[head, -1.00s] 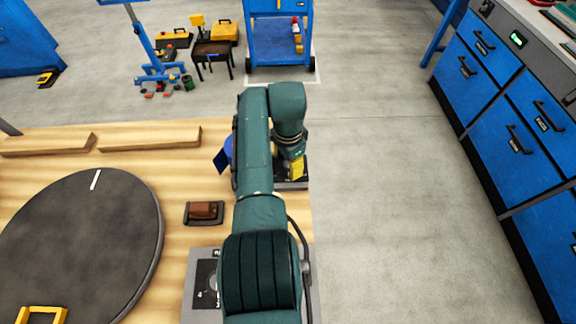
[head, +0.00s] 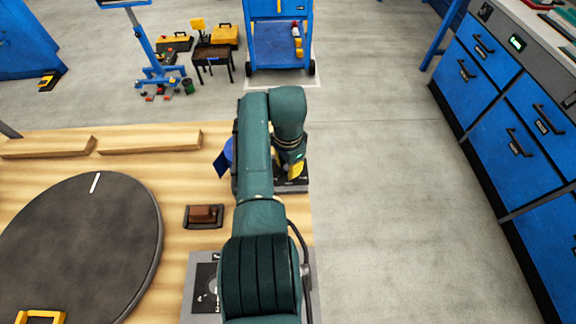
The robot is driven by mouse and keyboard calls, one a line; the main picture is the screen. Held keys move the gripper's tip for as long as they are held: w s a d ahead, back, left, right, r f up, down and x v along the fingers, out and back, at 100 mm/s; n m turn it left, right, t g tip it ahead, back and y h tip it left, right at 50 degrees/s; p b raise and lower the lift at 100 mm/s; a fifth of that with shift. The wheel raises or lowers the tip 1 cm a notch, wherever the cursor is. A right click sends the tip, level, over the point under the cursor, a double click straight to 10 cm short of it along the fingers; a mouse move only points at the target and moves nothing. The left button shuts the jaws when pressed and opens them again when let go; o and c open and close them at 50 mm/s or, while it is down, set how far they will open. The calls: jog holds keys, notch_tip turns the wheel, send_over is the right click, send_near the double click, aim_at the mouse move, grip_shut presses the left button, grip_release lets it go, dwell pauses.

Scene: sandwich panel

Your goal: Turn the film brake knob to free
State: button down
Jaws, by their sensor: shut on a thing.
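My gripper (head: 291,160) points down at the end of my green arm, over a dark box (head: 293,187) at the right edge of the wooden table (head: 170,160). A small yellow part (head: 297,169) shows just below my wrist, turned at an angle. The gripper is shut on what seems to be the film brake knob on that box. My wrist hides most of the fingers and the knob, so its pointer and marks cannot be read.
A blue part (head: 224,160) stands just left of my forearm. A brown block on a dark base (head: 204,215), a large dark turntable (head: 75,250) and a grey panel (head: 200,290) are on the table. The floor right of the table is clear.

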jog(key=n, duration=0.6)
jog(key=shift+f+n, duration=0.1)
jog(key=shift+n, duration=2.6)
jog(key=c, duration=0.8)
grip_release()
jog(key=shift+r, duration=0.2)
notch_tip(320, 180, up, 12)
jog(key=shift+f, duration=0.15)
